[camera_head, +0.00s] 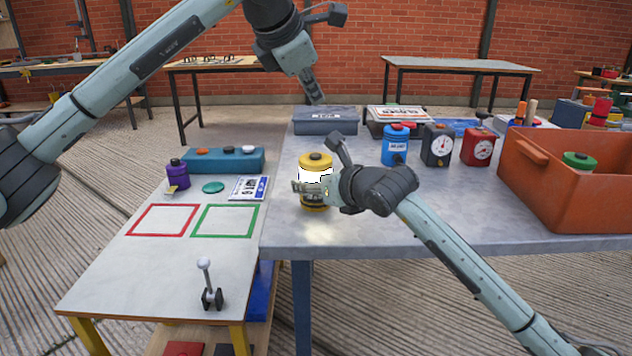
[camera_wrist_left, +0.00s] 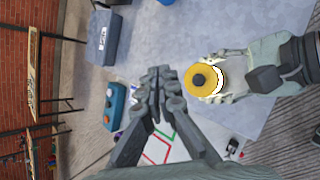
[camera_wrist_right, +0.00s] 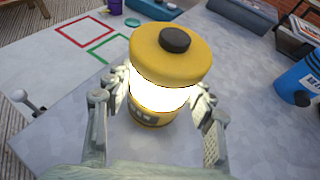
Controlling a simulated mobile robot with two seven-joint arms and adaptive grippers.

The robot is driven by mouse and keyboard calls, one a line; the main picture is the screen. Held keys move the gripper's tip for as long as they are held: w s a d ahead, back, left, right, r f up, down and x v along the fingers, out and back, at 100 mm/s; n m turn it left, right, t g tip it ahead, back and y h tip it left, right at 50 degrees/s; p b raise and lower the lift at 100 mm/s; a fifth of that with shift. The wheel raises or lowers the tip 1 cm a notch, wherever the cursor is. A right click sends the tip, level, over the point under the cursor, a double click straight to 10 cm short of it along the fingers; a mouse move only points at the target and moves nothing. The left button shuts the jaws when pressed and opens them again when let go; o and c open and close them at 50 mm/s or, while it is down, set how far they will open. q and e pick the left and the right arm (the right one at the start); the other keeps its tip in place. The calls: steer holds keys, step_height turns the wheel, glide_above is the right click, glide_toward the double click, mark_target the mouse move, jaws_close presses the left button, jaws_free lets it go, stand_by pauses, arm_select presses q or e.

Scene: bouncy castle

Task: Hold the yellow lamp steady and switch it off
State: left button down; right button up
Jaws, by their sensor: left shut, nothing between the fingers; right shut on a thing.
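The yellow lamp (camera_head: 314,161) stands upright on the grey table, near its left front part. It has a yellow cap with a black button on top, also seen in the left wrist view (camera_wrist_left: 198,80). Its white middle band glows brightly in the right wrist view (camera_wrist_right: 160,98), and light falls on the table. My right gripper (camera_head: 305,187) is shut around the lamp's body from the right, one finger on each side. My left gripper (camera_head: 316,100) is shut and empty, above and behind the lamp, apart from it. It shows in the left wrist view (camera_wrist_left: 152,76).
A blue lamp (camera_head: 395,145) and two gauge boxes stand right of the lamp. An orange crate (camera_head: 560,205) fills the table's right. A dark grey case (camera_head: 326,121) lies behind. The lower side table (camera_head: 130,275) carries coloured frames, a purple lamp and a lever.

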mark_target(314, 156)
arm_select(q)
steer(key=shift+f, duration=4.3)
steer(key=shift+f, duration=0.1)
steer(key=shift+f, duration=0.35)
steer(key=shift+r, duration=0.45)
steer(key=shift+r, duration=3.05)
arm_select(e)
steer(key=o, duration=1.6)
steer(key=shift+c, duration=0.2)
